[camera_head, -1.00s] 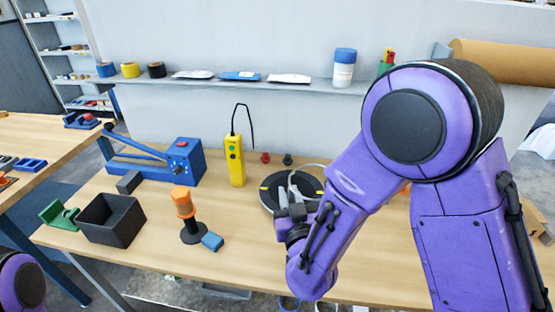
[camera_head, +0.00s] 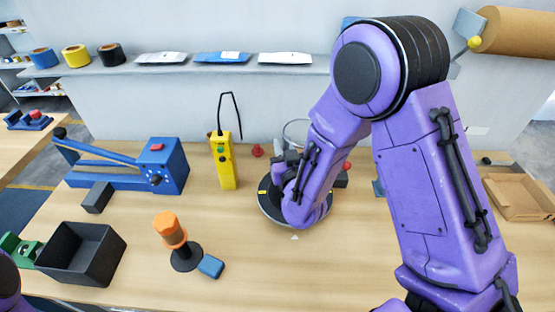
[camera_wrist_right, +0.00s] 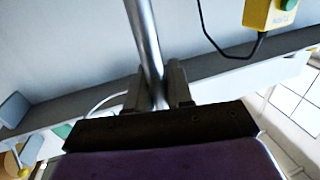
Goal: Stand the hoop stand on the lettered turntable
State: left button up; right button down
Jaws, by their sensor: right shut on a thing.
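The lettered turntable (camera_head: 268,211) is a black disc with a yellow mark on the bench, partly covered by my right arm. My right gripper (camera_head: 287,164) is over its back part, shut on the hoop stand. The stand's thin grey hoop (camera_head: 296,124) rises behind the gripper, partly hidden by the arm. In the right wrist view the fingers (camera_wrist_right: 158,88) are closed around a grey metal rod (camera_wrist_right: 145,40) of the stand. The stand's foot is hidden, so I cannot tell whether it touches the disc. My left gripper is out of view.
A yellow control box (camera_head: 223,160) stands left of the turntable, with a red knob (camera_head: 257,150) behind. Farther left are a blue lever press (camera_head: 160,166), an orange-topped stand (camera_head: 171,231), a blue block (camera_head: 211,266) and a black bin (camera_head: 82,252). The bench front is clear.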

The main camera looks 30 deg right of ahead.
jog(key=shift+w+d+f+b, duration=0.25)
jog(key=shift+w+f+b, duration=0.3)
jog(key=shift+f, duration=0.2)
jog(key=shift+s+f+b, duration=0.3)
jog(key=shift+f+b, duration=0.25)
jog(key=shift+s+f+b, duration=0.25)
jog(key=shift+f+b, duration=0.3)
jog(key=c, duration=1.4)
grip_release()
jog(key=shift+w+f, duration=0.2)
jog(key=o, duration=0.4)
pick_arm(q)
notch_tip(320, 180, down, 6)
jog(key=b, duration=0.2)
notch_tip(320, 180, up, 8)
jog(key=p, duration=0.7)
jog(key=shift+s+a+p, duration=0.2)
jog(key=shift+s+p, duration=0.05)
jog(key=shift+p, duration=0.1)
pick_arm(e)
jog(key=v, duration=1.2)
jog(key=shift+s+r, duration=0.15)
jog(key=shift+s, duration=0.15)
